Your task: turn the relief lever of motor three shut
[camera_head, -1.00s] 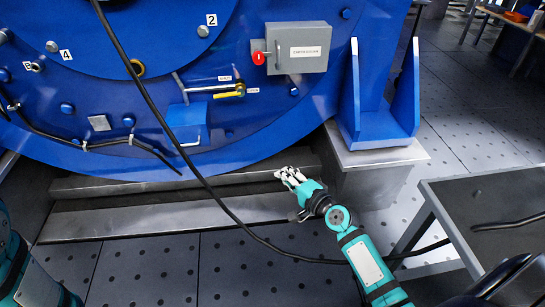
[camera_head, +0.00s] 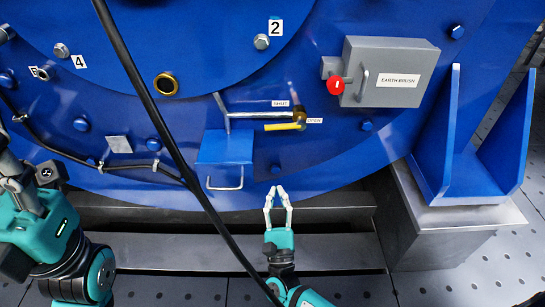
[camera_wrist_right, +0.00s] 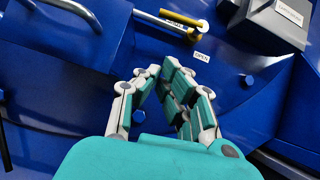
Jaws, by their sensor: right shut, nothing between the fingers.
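The relief lever (camera_head: 285,127) is a thin yellow bar lying roughly level, its free end to the left, below a silver pipe on the blue motor. Its brass pivot is at the right end, between a SHUT label (camera_head: 281,104) and an OPEN label (camera_head: 315,120). The right wrist view shows the lever (camera_wrist_right: 160,23) beyond the fingers. My right gripper (camera_head: 277,190) points up, below the lever and clear of it. Its fingertips (camera_wrist_right: 160,70) are shut on nothing. My left arm is at the left edge; its fingers cannot be made out.
A grey box (camera_head: 390,72) with a red knob (camera_head: 336,85) is right of the lever. A blue block (camera_head: 224,147) with a wire handle sits to its lower left. A black cable (camera_head: 150,105) hangs across the view. A blue bracket (camera_head: 455,185) stands at right.

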